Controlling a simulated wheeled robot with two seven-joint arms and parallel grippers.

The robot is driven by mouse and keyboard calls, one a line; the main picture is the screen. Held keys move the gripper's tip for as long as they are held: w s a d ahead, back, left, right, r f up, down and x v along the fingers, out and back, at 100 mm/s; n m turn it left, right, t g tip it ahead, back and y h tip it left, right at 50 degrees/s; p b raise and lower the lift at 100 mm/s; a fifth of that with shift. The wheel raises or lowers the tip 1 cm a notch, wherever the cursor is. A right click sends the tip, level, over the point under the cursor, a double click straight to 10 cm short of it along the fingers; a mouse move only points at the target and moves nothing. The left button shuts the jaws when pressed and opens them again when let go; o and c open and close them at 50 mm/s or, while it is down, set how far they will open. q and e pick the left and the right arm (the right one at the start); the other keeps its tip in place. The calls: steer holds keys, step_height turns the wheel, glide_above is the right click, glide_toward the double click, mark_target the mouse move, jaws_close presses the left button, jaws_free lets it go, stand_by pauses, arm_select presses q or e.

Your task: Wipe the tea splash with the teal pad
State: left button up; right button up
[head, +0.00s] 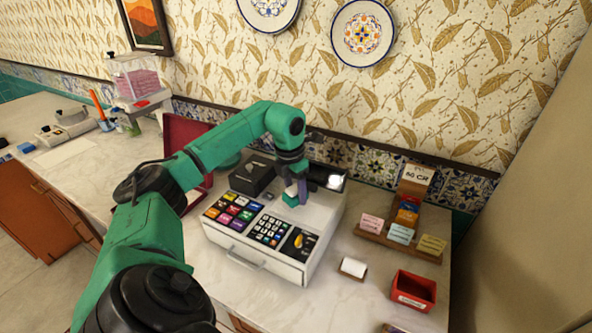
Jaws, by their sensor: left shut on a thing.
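My left gripper (296,192) points down over the white top of the cash register, near its back. It is shut on a small teal block that looks like the teal pad (290,200). The pad is small in view and partly covered by the fingers. I cannot tell whether the pad touches the register or hangs just above it. I cannot make out a tea splash; it may be hidden under the pad or the arm. My right gripper is out of view.
The cash register (230,240) has coloured keys, a keypad and a front handle. A dark box (252,178) sits left of the gripper. The wall is close behind.

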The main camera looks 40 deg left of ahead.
arm_select(q)
step_height(320, 180, up, 2)
steer(key=shift+d+r+p, duration=0.1)
steer(key=shift+p, duration=0.45)
step_height(320, 180, up, 2)
steer(key=shift+r+p, duration=0.1)
steer(key=shift+p, duration=0.7)
steer(key=shift+r, duration=0.3)
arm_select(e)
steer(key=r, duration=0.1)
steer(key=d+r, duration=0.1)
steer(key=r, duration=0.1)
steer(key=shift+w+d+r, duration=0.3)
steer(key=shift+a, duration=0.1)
arm_select(q)
steer(key=shift+s+f, duration=0.1)
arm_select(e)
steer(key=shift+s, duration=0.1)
